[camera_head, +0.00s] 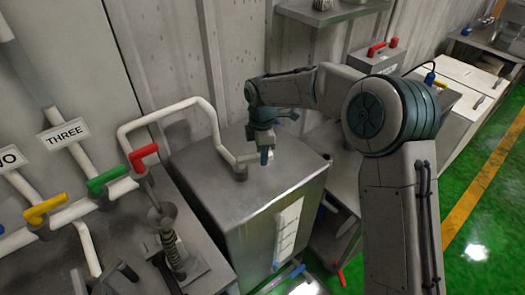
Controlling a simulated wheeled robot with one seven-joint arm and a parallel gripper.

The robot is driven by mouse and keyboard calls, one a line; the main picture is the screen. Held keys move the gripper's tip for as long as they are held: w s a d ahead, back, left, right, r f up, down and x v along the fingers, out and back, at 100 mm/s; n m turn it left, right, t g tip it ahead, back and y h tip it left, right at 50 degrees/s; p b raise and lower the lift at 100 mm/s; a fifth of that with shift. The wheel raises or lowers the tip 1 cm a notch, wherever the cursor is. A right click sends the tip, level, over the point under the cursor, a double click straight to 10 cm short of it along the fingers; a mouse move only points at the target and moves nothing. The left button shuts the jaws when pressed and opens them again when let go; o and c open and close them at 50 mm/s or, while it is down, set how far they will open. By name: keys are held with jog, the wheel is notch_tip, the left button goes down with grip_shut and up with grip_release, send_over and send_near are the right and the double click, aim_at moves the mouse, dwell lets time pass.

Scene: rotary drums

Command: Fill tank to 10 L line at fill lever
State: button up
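A grey metal box-shaped tank (268,225) stands in the middle, with a pale level strip (287,235) on its front. The strip's marks and any level are too small to read. A white pipe (170,112) bends over from the left and ends in the tank's top. A red lever (144,156) sits at the pipe's left end; no label shows which lever is the fill lever. My gripper (266,157) points down above the tank's top, just right of the pipe's end. Its fingers are small, and I cannot tell whether they are open or touching anything.
Green (107,180) and yellow (45,208) levers stand left of the red one, by a "THREE" sign (66,134). A blue handle (297,271) is low by the tank. Another red lever (382,48) is behind my arm. Green floor is clear at right.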

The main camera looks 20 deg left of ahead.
notch_tip(320, 180, up, 14)
jog(key=b, duration=0.1)
jog(key=shift+b, duration=0.35)
jog(key=shift+f, duration=0.1)
dwell(0.4)
jog(key=s+d+r+m+t, duration=0.1)
jog(key=s+d+r+m, duration=0.15)
jog(key=d+m, duration=0.6)
jog(key=s+d+r+m+t, duration=0.1)
jog(key=s+d+m, duration=0.25)
jog(key=d, duration=1.05)
jog(key=s+d+f+m, duration=0.3)
jog(key=s+d+m, duration=0.3)
jog(key=s+d, duration=0.1)
jog(key=s+d+f+m+t, duration=0.1)
jog(key=s+d+f+m, duration=0.2)
jog(key=s+d+m, duration=0.3)
jog(key=shift+s+d+m+t, duration=0.3)
jog(key=shift+s+d+m, duration=0.1)
jog(key=shift+s+d, duration=0.7)
